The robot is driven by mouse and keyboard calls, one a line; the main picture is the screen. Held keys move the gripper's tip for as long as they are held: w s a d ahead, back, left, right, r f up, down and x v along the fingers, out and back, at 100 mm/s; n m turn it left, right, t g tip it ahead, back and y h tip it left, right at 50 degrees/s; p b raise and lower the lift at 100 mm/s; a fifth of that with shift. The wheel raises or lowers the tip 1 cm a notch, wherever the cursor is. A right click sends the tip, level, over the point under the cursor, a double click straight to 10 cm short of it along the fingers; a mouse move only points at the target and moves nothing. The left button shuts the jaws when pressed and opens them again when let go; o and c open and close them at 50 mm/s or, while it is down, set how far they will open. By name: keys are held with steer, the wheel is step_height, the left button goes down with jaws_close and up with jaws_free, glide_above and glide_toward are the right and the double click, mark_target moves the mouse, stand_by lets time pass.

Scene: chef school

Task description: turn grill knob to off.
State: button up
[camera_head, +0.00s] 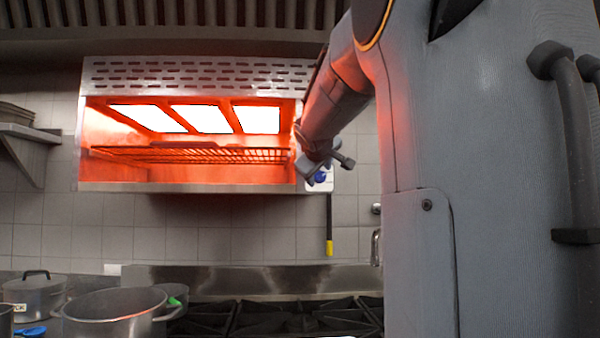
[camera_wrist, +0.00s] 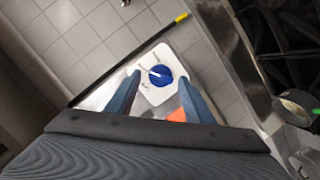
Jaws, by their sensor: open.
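The grill (camera_head: 190,187) hangs on the tiled wall in the head view, its heating panels glowing bright orange-red above a wire rack. The blue grill knob (camera_head: 320,177) sits on a white plate at the grill's lower right side. In the wrist view the knob (camera_wrist: 160,76) shows a white pointer line on its face, and the white plate (camera_wrist: 150,95) lies around it. My gripper (camera_wrist: 158,92) is open, with one finger on each side of the knob's near edge. I cannot tell whether either finger touches it. In the head view my gripper (camera_head: 328,160) is partly hidden.
A black bar with a yellow tip (camera_head: 329,245) hangs below the knob plate. A stove top (camera_head: 270,318) lies below the grill. A large pot (camera_head: 110,312) and a lidded pot (camera_head: 35,292) stand at the lower left. A wall shelf (camera_head: 25,132) holds plates.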

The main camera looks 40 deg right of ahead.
steer(key=c, duration=1)
steer(key=shift+w+b, duration=0.1)
steer(key=shift+b, duration=0.45)
steer(key=b, duration=0.1)
steer(key=n+b, duration=0.1)
steer(key=b, duration=0.1)
steer(key=shift+f+n+h, duration=0.25)
steer(key=shift+n+h, duration=0.05)
steer(key=shift+h, duration=0.1)
steer(key=n+b, duration=0.1)
steer(key=b, duration=0.1)
steer(key=n+h+b, duration=0.1)
steer(key=b, duration=0.2)
steer(key=shift+w+a+f+n, duration=0.1)
steer(key=shift+a+f+n, duration=0.05)
steer(key=shift+n, duration=0.15)
steer(key=n+h+b, duration=0.1)
steer(key=n+b, duration=0.2)
steer(key=b, duration=0.1)
steer(key=shift+f+h+b, duration=0.1)
steer(key=shift+h+b, duration=0.2)
steer(key=shift+b, duration=0.1)
steer(key=n+b, duration=0.2)
steer(key=b, duration=0.1)
steer(key=shift+a+n+h, duration=0.1)
steer(key=shift+n+h, duration=0.2)
steer(key=shift+h, duration=0.1)
